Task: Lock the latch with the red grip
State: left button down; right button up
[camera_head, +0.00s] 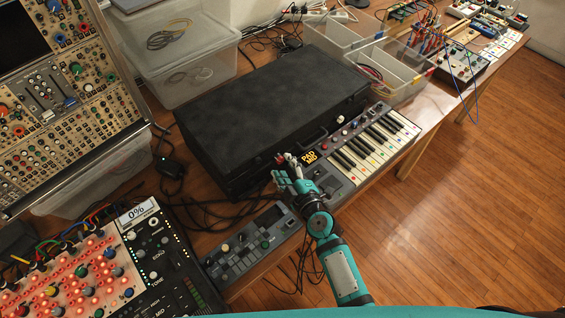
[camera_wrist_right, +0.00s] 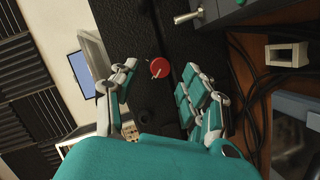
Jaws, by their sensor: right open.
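The black case (camera_head: 262,110) lies closed on the table in the head view, with its latch side toward me. The latch's red grip (camera_wrist_right: 160,68) shows as a round red piece with a small pale lever on the dark case in the wrist view. A small bit of the red grip (camera_head: 280,158) also shows just beyond my fingers in the head view. My right gripper (camera_head: 285,176) is open at the front of the case. In the wrist view its fingers (camera_wrist_right: 161,80) stand on either side of the red grip, with a gap to each. My left gripper is not in view.
A small keyboard (camera_head: 372,145) stands close to the right of my gripper, and a grey device (camera_head: 252,243) lies in front. Wooden floor is free at the right.

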jog(key=shift+x, duration=1.05)
grip_shut()
